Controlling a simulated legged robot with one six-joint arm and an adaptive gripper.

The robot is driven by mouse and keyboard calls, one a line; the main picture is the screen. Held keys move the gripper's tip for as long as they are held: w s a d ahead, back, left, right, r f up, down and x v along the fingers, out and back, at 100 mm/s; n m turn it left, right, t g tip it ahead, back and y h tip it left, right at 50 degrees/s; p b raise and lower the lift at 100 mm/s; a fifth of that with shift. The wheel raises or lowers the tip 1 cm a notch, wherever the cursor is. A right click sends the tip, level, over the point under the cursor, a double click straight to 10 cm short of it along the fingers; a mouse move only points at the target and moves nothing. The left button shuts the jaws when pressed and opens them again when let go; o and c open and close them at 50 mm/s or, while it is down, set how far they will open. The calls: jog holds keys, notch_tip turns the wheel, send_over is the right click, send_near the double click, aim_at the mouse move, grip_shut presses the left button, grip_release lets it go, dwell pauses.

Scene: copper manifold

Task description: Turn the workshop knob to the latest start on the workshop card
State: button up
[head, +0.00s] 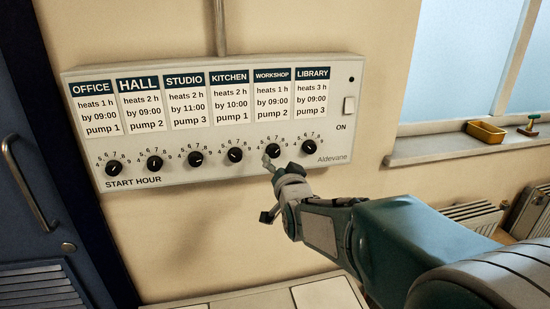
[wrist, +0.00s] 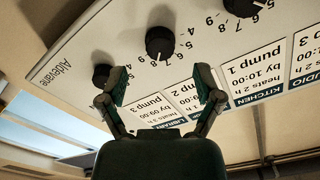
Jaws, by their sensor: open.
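The workshop knob (head: 273,150) is a round black dial, fifth from the left on the white panel, with an hour scale around it. It also shows in the upside-down wrist view (wrist: 160,43); its exact setting is too small to read. The workshop card (head: 272,96) above it reads "heats 1 h by 09:00 pump 2". My gripper (head: 272,187) is open and empty, in front of the panel just below the workshop knob. In the wrist view my two fingers (wrist: 162,84) stand apart, with the knob beyond them and not between them.
The library knob (head: 309,147) and kitchen knob (head: 235,155) sit close on either side. A switch (head: 349,106) is at the panel's right end. A window sill (head: 455,148) with a yellow tray (head: 486,131) lies right; a blue door (head: 35,170) stands left.

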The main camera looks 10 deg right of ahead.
jog(key=s, duration=0.7)
jog(key=shift+s, duration=0.15)
jog(key=shift+f, duration=0.1)
jog(key=s+f+n+g, duration=0.2)
jog(key=s+g, duration=0.2)
jog(key=s, duration=0.3)
jog(key=s+f+n+g, duration=0.2)
jog(key=s+f+g, duration=0.1)
jog(key=s, duration=0.5)
jog(key=s+f+n+g, duration=0.2)
jog(key=s+g, duration=0.3)
jog(key=s, duration=0.3)
jog(key=shift+s+f, duration=0.25)
jog(key=shift+f, duration=0.5)
